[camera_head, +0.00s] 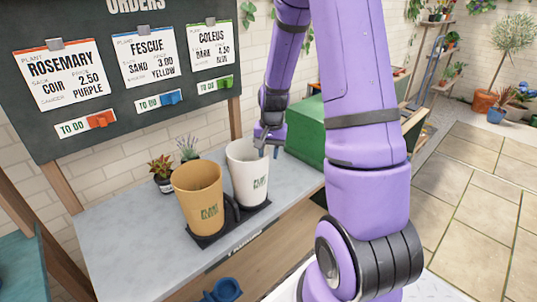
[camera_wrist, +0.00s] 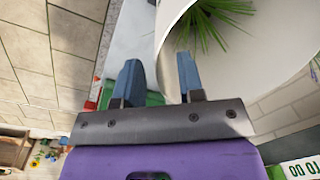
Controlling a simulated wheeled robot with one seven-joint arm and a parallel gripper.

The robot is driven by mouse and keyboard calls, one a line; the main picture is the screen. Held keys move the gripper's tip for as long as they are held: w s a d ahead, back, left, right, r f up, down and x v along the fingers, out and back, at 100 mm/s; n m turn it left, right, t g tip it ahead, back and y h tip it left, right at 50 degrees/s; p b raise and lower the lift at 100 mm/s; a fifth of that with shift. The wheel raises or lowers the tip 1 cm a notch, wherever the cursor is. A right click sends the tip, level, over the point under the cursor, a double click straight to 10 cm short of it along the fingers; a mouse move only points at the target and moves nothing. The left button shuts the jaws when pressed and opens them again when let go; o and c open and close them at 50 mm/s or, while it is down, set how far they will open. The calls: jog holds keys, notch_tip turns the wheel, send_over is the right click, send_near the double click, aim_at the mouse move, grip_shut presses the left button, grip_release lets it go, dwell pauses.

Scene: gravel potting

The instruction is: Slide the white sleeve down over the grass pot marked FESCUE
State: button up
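The white sleeve (camera_head: 249,182) stands upright on a dark tray (camera_head: 255,216) on the grey bench. Green grass (camera_wrist: 212,20) shows inside the white sleeve in the wrist view (camera_wrist: 270,60); its pot and any FESCUE mark on it are hidden. My gripper (camera_head: 266,146) is at the sleeve's right rim. In the wrist view my gripper's blue fingers (camera_wrist: 158,78) are apart, with the left finger outside the sleeve and the right finger overlapping its edge. I see no firm pinch on the wall.
A tan sleeve (camera_head: 198,197) stands close left of the white one. Two small plants, one reddish (camera_head: 161,172) and one lavender-like (camera_head: 188,151), stand behind. A green box (camera_head: 306,130) is at the right. The order board (camera_head: 120,70) rises behind. The bench's left front is clear.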

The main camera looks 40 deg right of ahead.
notch_tip(320, 180, up, 10)
jog(key=shift+s+d+f, duration=0.15)
jog(key=shift+s+d, duration=0.1)
dwell(0.7)
jog(key=s+a+r+n+t, duration=0.1)
jog(key=s+a+r+n, duration=0.1)
jog(key=s+a+r, duration=0.35)
jog(key=s+a+r+n+t, duration=0.1)
jog(key=s+a+r+n, duration=0.15)
jog(key=a+r, duration=0.45)
jog(key=s+a+r+n+t, duration=0.1)
jog(key=s+a+r+n, duration=0.1)
jog(key=s, duration=0.4)
jog(key=s+a+r+n+t, duration=0.1)
jog(key=s+a+r+n, duration=0.2)
jog(key=s, duration=0.4)
jog(key=shift+a+r+t+h, duration=0.3)
jog(key=shift+r, duration=0.05)
